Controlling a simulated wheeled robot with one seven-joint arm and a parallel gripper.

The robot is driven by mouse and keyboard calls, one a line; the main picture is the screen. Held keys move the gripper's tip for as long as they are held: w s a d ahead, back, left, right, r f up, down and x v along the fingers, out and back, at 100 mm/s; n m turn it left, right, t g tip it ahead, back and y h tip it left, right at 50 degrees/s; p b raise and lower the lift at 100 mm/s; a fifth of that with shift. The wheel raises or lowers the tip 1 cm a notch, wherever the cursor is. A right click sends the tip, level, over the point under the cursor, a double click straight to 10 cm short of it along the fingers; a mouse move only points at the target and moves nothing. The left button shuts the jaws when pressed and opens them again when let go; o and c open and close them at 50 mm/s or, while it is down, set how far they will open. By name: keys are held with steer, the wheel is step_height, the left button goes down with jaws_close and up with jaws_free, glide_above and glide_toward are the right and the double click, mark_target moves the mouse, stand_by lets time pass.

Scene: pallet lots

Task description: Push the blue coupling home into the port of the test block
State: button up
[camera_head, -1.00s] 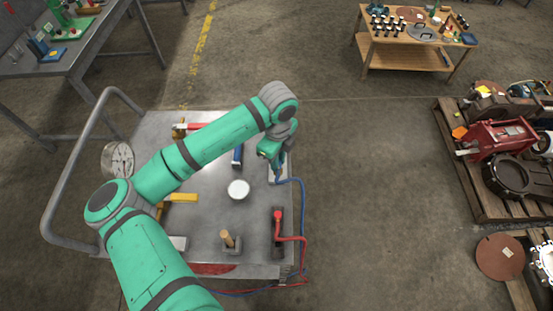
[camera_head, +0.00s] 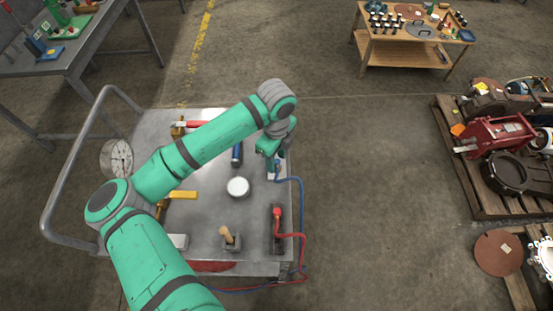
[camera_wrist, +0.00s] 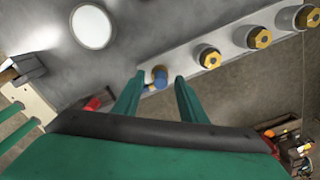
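The blue coupling (camera_wrist: 159,79) shows in the wrist view at the lower-left end of the test block (camera_wrist: 183,67), a pale grey bar with brass hex ports. A bit of brass shows beside the coupling. I cannot tell how deep it sits in its port. My gripper (camera_wrist: 160,80) has its two green fingers on either side of the coupling, apart, with a visible gap on the right. In the head view my gripper (camera_head: 271,172) is low over the block at the cart's right edge. It hides most of the block there.
A blue hose (camera_head: 301,205) loops off the cart's right side. A red coupling with a red hose (camera_head: 277,213) stands nearer.

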step_height(320, 180, up, 10)
stand_by(0.4)
steer(key=shift+a, duration=0.1)
